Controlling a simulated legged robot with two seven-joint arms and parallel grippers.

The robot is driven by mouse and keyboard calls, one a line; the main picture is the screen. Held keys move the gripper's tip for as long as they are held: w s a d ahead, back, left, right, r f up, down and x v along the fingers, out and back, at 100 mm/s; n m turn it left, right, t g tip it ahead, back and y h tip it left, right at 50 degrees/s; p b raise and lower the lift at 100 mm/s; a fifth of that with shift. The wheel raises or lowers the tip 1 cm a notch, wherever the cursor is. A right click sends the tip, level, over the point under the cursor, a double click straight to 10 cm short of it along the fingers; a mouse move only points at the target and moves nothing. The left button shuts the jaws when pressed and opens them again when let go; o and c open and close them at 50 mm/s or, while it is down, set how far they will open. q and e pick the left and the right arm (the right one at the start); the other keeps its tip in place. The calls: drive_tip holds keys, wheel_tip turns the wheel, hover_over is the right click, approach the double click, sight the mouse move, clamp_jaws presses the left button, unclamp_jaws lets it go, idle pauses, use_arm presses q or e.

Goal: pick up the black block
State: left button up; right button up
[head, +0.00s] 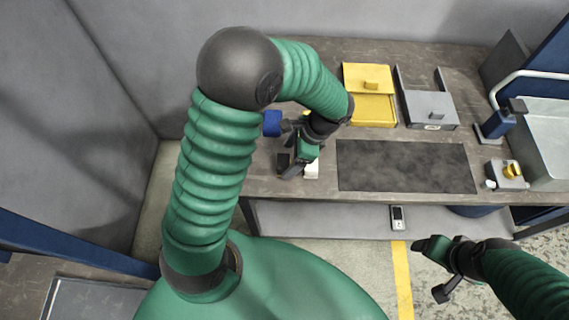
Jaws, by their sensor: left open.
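My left gripper (291,165) is open and points down over the left part of the workbench. A small dark shape (283,160) at its fingertips looks like the black block. The gripper partly covers it, and I cannot tell whether they touch. My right gripper (432,270) is open and empty, low at the right, in front of the bench and away from the block.
A blue object (271,123) and a white item (312,169) are close to my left gripper. A dark mat (405,165) lies on the bench (325,185). Behind it are a yellow tray (372,110) and a grey bin (431,108). A sink (550,125) is at right.

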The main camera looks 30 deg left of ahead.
sight(285, 161)
use_arm(q)
drive_tip(key=x, duration=0.3)
drive_tip(key=shift+s+a, duration=0.15)
drive_tip(key=shift+s, duration=0.05)
drive_tip(key=shift+a+f, duration=0.2)
drive_tip(key=shift+d, duration=0.1)
drive_tip(key=c, duration=1.6)
drive_tip(key=shift+w+r, duration=0.1)
drive_tip(key=shift+r, duration=0.6)
wheel_tip(285, 161, up, 3)
drive_tip(key=shift+f, duration=0.2)
drive_tip(key=s+d, duration=0.2)
drive_tip(key=s, duration=0.2)
drive_tip(key=s+d, duration=0.3)
drive_tip(key=s, duration=0.2)
drive_tip(key=s+d+r, duration=0.1)
drive_tip(key=s+d, duration=0.2)
drive_tip(key=s, duration=0.2)
drive_tip(key=shift+b, duration=0.35)
